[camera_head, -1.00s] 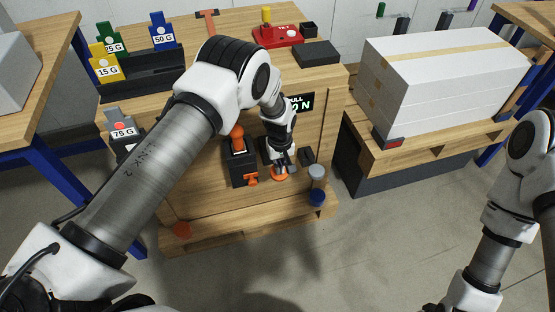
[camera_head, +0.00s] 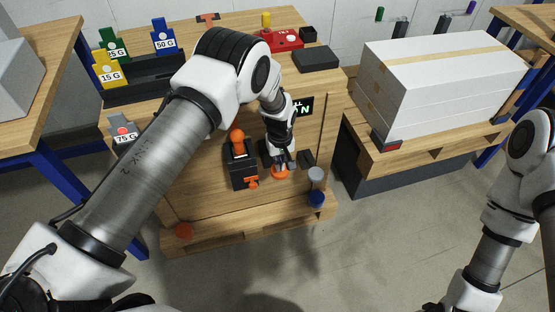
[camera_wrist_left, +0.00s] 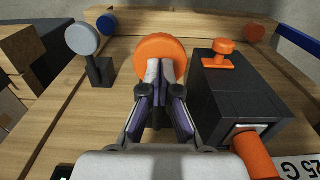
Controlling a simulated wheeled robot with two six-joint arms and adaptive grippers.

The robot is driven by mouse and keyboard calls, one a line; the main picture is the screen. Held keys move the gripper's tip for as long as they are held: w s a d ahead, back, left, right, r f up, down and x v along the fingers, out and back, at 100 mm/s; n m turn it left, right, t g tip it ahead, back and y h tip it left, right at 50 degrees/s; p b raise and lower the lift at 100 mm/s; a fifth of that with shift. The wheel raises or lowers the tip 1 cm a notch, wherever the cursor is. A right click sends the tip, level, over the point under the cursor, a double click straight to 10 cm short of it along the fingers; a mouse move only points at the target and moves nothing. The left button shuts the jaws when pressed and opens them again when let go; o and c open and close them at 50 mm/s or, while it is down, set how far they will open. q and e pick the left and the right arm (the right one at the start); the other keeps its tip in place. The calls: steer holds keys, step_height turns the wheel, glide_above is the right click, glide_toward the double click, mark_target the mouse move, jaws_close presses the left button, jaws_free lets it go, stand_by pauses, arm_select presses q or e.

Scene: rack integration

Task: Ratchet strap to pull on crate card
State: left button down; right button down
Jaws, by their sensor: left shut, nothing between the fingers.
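A wooden crate (camera_head: 205,205) stands in front of me. On it sits a black ratchet block (camera_head: 241,172) with an orange knob (camera_head: 237,136) on top and a small orange part at its front end; the block also shows in the left wrist view (camera_wrist_left: 235,90). Beside it is an orange disc (camera_wrist_left: 160,48). My left gripper (camera_head: 282,163) is shut and empty, its tips at the disc; whether they touch it I cannot tell. A dark display (camera_head: 303,107) with pale letters ending in N is partly hidden by my left arm. My right gripper is out of view.
A grey-white round piece (camera_wrist_left: 82,39) on a black post stands left of the disc in the wrist view. Number cards, including a blue one (camera_head: 163,38), and a red device (camera_head: 282,40) are at the back. A large white box (camera_head: 440,75) sits on a pallet to the right.

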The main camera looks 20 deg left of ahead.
arm_select(q)
steer(key=shift+r+p, duration=0.65)
steer(key=shift+r, duration=0.4)
step_height(320, 180, up, 7)
steer(key=p, duration=0.4)
steer(key=shift+p, duration=0.35)
